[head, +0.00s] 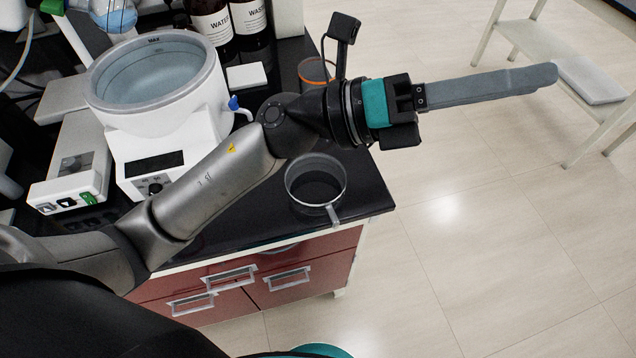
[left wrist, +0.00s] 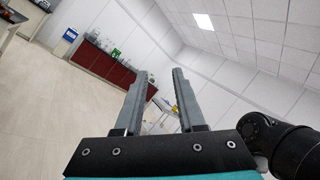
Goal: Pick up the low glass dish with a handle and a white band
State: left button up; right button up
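The low glass dish (head: 316,188) with a handle and a pale white band at its rim stands upright on the black bench top, near the front right corner. Its handle points toward the front edge. My left gripper (head: 548,75) is beyond the bench's right side, above the floor, well to the right of the dish and apart from it. In the left wrist view its two fingers (left wrist: 158,75) are spread with nothing between them. The dish does not show in that view. My right gripper is not in view.
A round glass vessel with an orange band (head: 316,70) stands behind my left wrist, partly hidden. A white water bath (head: 170,120) and brown waste bottles (head: 212,22) fill the bench's left and back. A white side table (head: 580,80) stands at the far right.

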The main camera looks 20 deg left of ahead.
pick_arm(q)
jog(key=s+d+f+m+g+y, duration=0.2)
jog(key=s+f+m+g+y, duration=0.25)
jog(key=m, duration=0.25)
jog(key=m+y, duration=0.6)
jog(key=y, duration=1.1)
send_over(306, 202)
notch_tip(306, 202, down, 15)
jog(key=shift+t+y, duration=0.25)
jog(key=shift+t, duration=0.1)
jog(key=shift+f, duration=7.8)
jog(key=shift+c, duration=0.3)
grip_shut()
